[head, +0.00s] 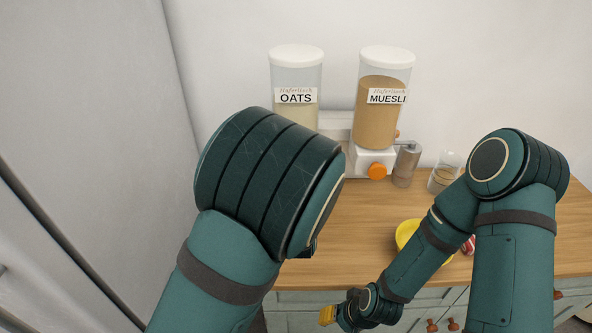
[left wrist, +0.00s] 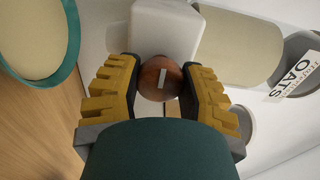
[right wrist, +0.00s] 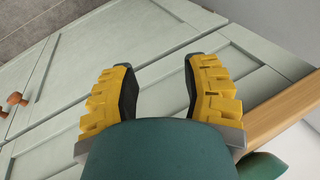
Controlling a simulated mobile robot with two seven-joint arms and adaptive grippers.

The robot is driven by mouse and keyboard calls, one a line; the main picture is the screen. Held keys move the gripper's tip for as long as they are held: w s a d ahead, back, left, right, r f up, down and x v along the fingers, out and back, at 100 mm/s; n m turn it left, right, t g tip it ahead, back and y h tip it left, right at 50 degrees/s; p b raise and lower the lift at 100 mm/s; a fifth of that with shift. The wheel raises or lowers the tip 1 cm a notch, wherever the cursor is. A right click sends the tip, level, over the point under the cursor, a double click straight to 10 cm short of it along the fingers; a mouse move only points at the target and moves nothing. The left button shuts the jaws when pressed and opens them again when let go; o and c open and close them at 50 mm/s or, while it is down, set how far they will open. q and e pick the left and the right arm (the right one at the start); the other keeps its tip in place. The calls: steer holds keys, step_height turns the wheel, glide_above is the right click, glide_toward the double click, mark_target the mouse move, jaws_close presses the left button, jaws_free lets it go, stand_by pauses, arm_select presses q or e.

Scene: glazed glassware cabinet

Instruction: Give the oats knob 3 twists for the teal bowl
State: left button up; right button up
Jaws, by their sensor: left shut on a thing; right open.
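The oats dispenser (head: 296,82) stands against the wall, its lower part hidden by my left arm in the head view. In the left wrist view my left gripper (left wrist: 160,72) is shut on the round brown oats knob (left wrist: 154,84), which has a pale slot-like mark. The knob sits on a white housing (left wrist: 165,30) under the oats canister (left wrist: 240,45). The teal bowl (left wrist: 74,42) is at upper left there, beige inside; I cannot tell whether that is oats. My right gripper (right wrist: 157,65) is open and empty, low before the cabinet front.
The muesli dispenser (head: 381,110) with its orange knob (head: 377,171) stands to the right. Beyond it are a grinder (head: 405,167) and a glass jar (head: 443,176). A yellow bowl (head: 406,232) and a red-and-white item (head: 469,245) lie near my right arm. Drawer fronts (right wrist: 60,120) face my right gripper.

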stand_by(0.3)
arm_select(q)
steer(key=o, duration=1.2)
steer(key=s, duration=1.2)
